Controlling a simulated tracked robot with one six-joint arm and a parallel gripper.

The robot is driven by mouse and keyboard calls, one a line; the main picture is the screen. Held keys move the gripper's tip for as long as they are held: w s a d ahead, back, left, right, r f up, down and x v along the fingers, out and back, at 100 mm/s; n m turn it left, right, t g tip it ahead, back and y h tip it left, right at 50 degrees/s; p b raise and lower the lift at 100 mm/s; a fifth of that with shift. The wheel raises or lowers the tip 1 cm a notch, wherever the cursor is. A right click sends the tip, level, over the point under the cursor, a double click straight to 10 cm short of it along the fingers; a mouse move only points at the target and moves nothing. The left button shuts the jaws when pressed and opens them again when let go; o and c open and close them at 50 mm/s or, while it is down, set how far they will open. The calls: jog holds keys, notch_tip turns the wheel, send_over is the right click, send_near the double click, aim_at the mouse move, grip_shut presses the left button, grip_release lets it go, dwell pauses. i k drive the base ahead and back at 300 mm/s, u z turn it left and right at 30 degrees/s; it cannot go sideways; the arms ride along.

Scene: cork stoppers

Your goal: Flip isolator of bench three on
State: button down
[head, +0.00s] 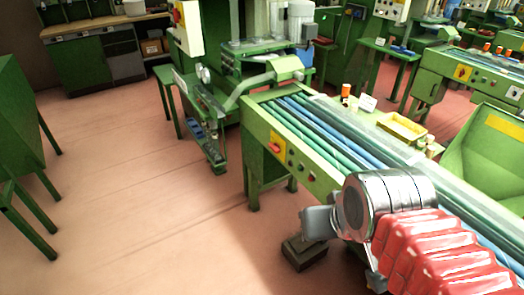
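A red rotary isolator (276,147) on a yellow plate sits on the end panel of the nearest green roller bench (255,125). Its handle looks roughly level; its on or off state cannot be read. Another red isolator on a yellow plate (462,72) is on a bench at the right. A red knob (177,15) shows on a pale box at the top. No bench number is readable.
Green and blue rollers (320,130) run along the near bench. A yellow tray (402,127) and orange-topped bottles (345,91) stand behind it. A green machine (240,60) is behind, and a green stand (20,130) at the left. The reddish floor (130,190) between is clear.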

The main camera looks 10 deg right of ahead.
aim_at(275, 147)
jog(key=u, duration=0.05)
jog(key=k, duration=0.65)
jog(key=u, duration=0.2)
jog(key=i, duration=0.7)
jog(key=u, duration=0.45)
jog(key=i, duration=0.9)
jog(key=u, duration=0.1)
